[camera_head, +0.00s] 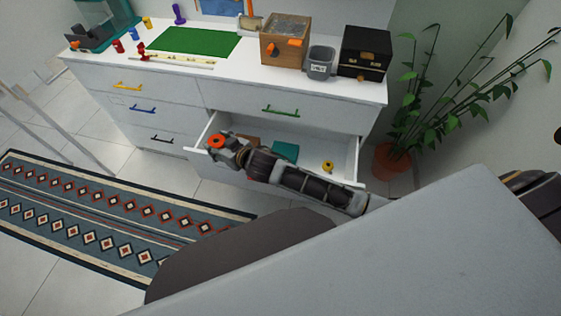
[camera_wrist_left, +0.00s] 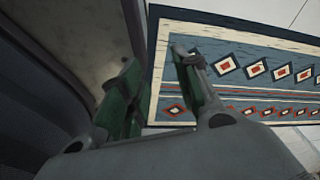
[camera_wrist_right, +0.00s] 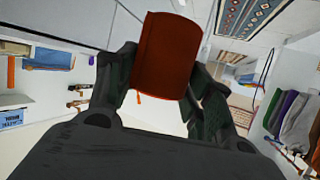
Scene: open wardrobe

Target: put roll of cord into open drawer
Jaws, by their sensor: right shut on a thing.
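The roll of cord (camera_head: 215,141) is orange-red, and my right gripper (camera_head: 223,148) is shut on it at the left end of the open drawer. In the right wrist view the roll (camera_wrist_right: 167,55) sits between the two fingers. The open white drawer (camera_head: 351,158) is pulled out below the counter, and my right arm passes over it. I cannot tell the exact height of the roll over the drawer's left wall. My left gripper (camera_wrist_left: 160,85) is open and empty, with its fingers apart above the patterned rug; the head view does not show it.
The drawer holds a teal thing (camera_head: 285,152), a yellow ring-like thing (camera_head: 327,166) and a brown thing (camera_head: 248,140) partly hidden by my arm. The counter above holds a green mat (camera_head: 195,41), a wooden box (camera_head: 284,48), a grey bin (camera_head: 320,62) and a black case (camera_head: 365,52). A potted plant (camera_head: 392,160) stands right.

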